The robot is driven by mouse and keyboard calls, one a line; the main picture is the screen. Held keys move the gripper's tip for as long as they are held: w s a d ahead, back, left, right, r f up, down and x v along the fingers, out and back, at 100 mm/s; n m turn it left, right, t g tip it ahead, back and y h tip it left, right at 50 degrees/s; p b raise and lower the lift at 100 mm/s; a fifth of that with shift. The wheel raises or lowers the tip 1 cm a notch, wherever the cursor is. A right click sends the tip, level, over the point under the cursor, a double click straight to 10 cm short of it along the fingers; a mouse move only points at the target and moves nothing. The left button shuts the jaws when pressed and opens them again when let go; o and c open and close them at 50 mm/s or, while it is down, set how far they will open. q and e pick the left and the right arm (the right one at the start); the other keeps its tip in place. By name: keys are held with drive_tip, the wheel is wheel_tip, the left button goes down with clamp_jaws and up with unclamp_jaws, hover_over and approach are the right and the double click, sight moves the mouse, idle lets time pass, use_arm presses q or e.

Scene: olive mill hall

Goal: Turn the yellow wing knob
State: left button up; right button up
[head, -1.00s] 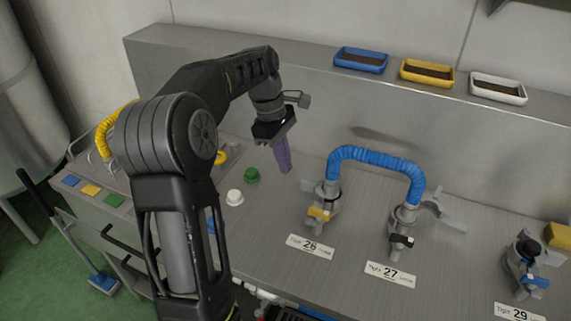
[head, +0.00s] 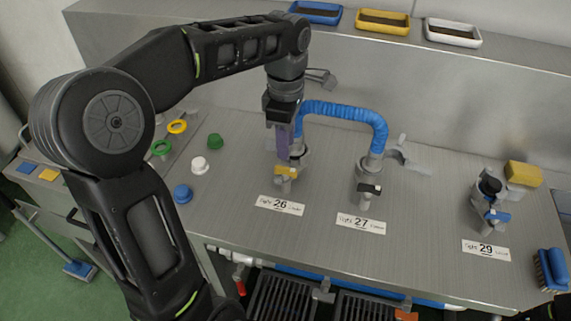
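The yellow wing knob (head: 287,172) sits low on the front of the grey valve fitting (head: 304,158) behind the label reading 26. My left gripper (head: 287,154) points down with purple fingers just above and behind the knob, in front of the fitting. Its fingers partly hide the fitting. I cannot tell whether they touch the knob or how far apart they are. A blue ribbed hose (head: 345,112) joins this fitting to the one at label 27, which has a black knob (head: 369,189). My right gripper is not in view.
Another fitting with a blue knob (head: 497,215) stands at label 29. A yellow sponge (head: 523,174) and a blue brush (head: 553,268) lie at the right. White (head: 199,165), green (head: 215,141) and blue (head: 182,194) caps lie left. Trays line the ledge behind.

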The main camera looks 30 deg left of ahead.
sight(285, 168)
use_arm(q)
drive_tip(key=shift+f+p, duration=0.35)
drive_tip(key=shift+f, duration=3.6)
drive_tip(key=shift+c, duration=0.3)
clamp_jaws()
